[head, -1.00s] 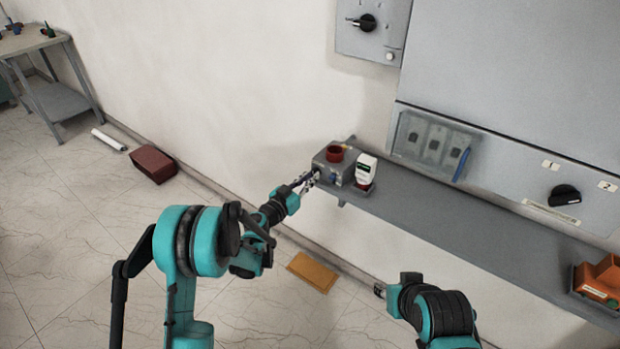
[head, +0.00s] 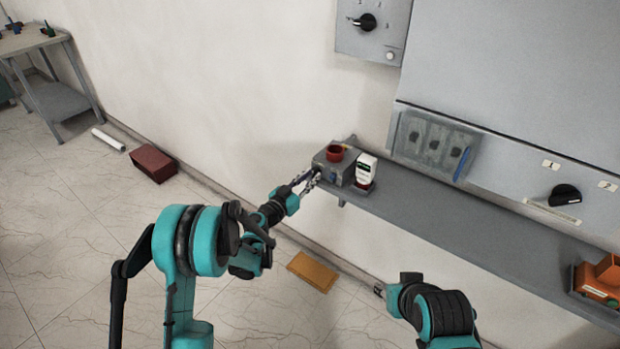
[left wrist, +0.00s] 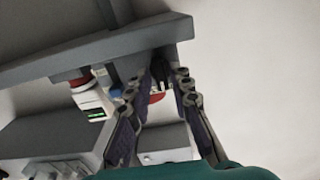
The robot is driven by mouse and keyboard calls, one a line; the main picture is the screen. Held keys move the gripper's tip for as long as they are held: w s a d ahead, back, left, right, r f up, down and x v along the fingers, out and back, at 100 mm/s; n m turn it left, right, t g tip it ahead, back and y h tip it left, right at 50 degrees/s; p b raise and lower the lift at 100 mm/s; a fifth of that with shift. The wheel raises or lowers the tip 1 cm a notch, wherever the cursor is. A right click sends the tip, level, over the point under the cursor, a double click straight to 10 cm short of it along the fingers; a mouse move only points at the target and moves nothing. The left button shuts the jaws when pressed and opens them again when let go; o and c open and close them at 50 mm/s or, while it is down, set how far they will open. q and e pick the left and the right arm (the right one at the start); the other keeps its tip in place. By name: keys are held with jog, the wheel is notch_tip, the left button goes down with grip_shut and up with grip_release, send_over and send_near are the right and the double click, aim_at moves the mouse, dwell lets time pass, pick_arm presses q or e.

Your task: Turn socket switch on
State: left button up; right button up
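A small grey box (head: 337,167) with a round red socket (head: 335,153) on top sits at the left end of the wall shelf. The left wrist view, tilted nearly upside down, shows a blue part (left wrist: 115,89) and a dark switch-like part (left wrist: 164,72) on the box's side. My left gripper (head: 314,177) is at that side of the box. Its fingers (left wrist: 161,82) are apart, with the dark part behind and between their tips; I cannot tell whether they touch it. My right gripper (head: 379,290) is low in front of the shelf, too small to read.
A white device with a green display (head: 366,169) stands right beside the box. The grey shelf (head: 450,225) is clear to the right up to an orange item (head: 602,277). A control panel with a black knob (head: 565,195) is above the shelf.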

pick_arm(q)
jog(key=v, duration=1.1)
jog(key=shift+s+a, duration=0.2)
jog(key=shift+s, duration=0.15)
jog(key=s+r+n+g+y, duration=0.25)
jog(key=s+r+g, duration=0.25)
jog(key=s, duration=0.5)
jog(key=s+a+n+g+y, duration=0.1)
jog(key=s+a+y, duration=0.3)
jog(key=s, duration=0.6)
jog(key=s+a+f+n+g+y, duration=0.1)
jog(key=s+a+n+y, duration=0.3)
jog(key=s, duration=0.6)
jog(key=a, duration=0.2)
jog(key=shift+a, duration=0.4)
jog(key=shift+f, duration=0.1)
